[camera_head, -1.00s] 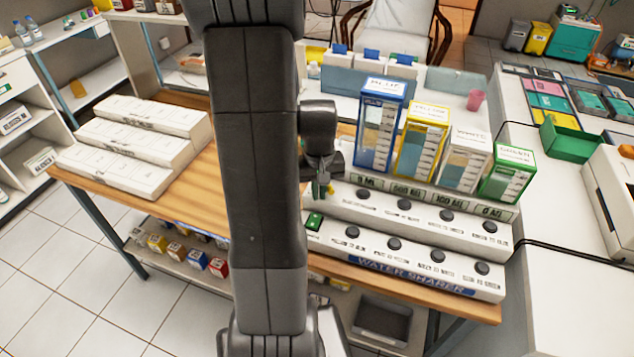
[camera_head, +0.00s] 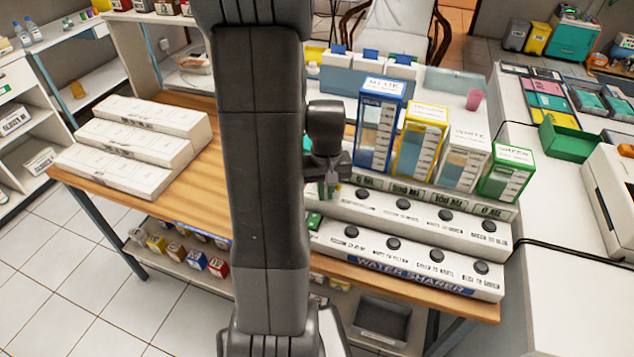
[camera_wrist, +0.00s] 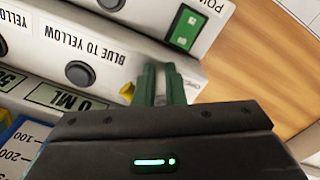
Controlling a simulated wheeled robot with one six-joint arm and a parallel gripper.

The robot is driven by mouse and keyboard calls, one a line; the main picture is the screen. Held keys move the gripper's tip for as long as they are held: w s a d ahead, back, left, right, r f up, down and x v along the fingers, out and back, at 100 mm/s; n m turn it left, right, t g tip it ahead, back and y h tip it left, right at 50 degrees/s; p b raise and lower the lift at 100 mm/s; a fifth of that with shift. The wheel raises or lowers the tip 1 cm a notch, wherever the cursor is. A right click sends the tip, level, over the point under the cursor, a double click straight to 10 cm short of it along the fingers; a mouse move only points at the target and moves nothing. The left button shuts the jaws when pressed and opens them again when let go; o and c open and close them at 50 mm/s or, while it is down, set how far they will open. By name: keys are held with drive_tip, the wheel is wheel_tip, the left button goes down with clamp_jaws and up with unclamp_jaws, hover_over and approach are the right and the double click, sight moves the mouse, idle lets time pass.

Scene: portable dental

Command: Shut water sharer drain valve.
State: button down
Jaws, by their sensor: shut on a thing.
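The water sharer (camera_head: 420,262) is a white stepped console on the wooden table, with dark round buttons and readout labels. Blue, yellow, white and green framed water containers stand behind it. My gripper (camera_head: 328,190) is at the console's left end. In the wrist view my gripper's green fingers (camera_wrist: 161,88) are close together beside a partly hidden label on the console side. They are shut on the drain valve, which is mostly hidden by the fingers. A small yellowish piece (camera_wrist: 127,90) shows just left of them. The handle's angle cannot be told.
The blue container (camera_head: 380,125) stands close to the right of my gripper. A green switch (camera_wrist: 186,28) is near the fingers. White boxes (camera_head: 135,150) lie on the table's left side. Bare wood (camera_wrist: 255,60) lies beside the console.

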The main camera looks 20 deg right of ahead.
drive_tip(key=shift+s+d+f, duration=0.1)
drive_tip(key=shift+d+f, duration=0.1)
drive_tip(key=shift+d, duration=0.5)
drive_tip(key=shift+s+a, duration=0.15)
drive_tip(key=shift+s+a, duration=0.35)
drive_tip(key=shift+s+r, duration=0.1)
drive_tip(key=shift+r, duration=0.25)
wheel_tip(320, 180, up, 8)
drive_tip(key=p, duration=0.6)
drive_tip(key=shift+w+f, duration=0.2)
